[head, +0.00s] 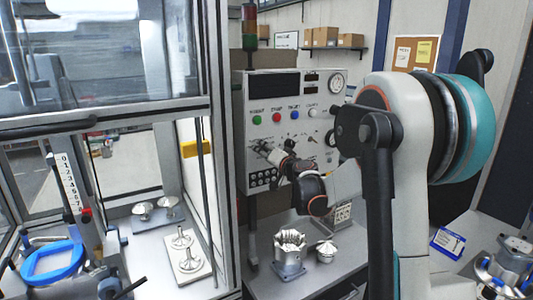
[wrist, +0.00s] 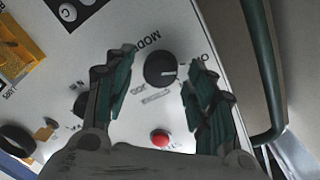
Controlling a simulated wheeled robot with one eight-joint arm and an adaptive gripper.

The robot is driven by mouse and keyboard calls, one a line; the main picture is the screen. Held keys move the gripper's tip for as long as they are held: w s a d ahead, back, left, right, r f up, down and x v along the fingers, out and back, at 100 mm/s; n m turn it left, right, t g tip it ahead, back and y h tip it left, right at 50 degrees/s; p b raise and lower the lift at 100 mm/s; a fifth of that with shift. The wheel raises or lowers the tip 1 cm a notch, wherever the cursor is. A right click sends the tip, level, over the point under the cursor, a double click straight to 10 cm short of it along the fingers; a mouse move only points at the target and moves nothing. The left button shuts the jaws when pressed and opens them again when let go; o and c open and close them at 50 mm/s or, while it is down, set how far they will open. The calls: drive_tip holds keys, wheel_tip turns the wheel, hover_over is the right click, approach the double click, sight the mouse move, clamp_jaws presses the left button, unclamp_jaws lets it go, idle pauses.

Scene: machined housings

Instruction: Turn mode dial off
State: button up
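The mode dial (wrist: 160,68) is a round black knob with a short white mark, on the pale panel (wrist: 185,20) under the word MODE. Its mark points toward the right finger, near a lettering that looks like ON. My gripper (wrist: 161,62) is open, with one dark green finger on each side of the dial. I see a gap at both sides; I cannot tell how far the fingertips are from the panel. In the head view my gripper (head: 267,150) is at the front of the control panel (head: 240,122), and I cannot make out the dial there.
A red button (wrist: 159,138) sits below the dial in the wrist view. A black knob (wrist: 16,140) and a yellow part (wrist: 22,50) are at the left. In the head view, metal housings (head: 290,252) stand on the bench below, and a glazed enclosure (head: 218,200) is left of the panel.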

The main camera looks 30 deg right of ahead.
drive_tip(key=s, duration=1.2)
drive_tip(key=shift+a+r, duration=0.15)
drive_tip(key=shift+r, duration=0.2)
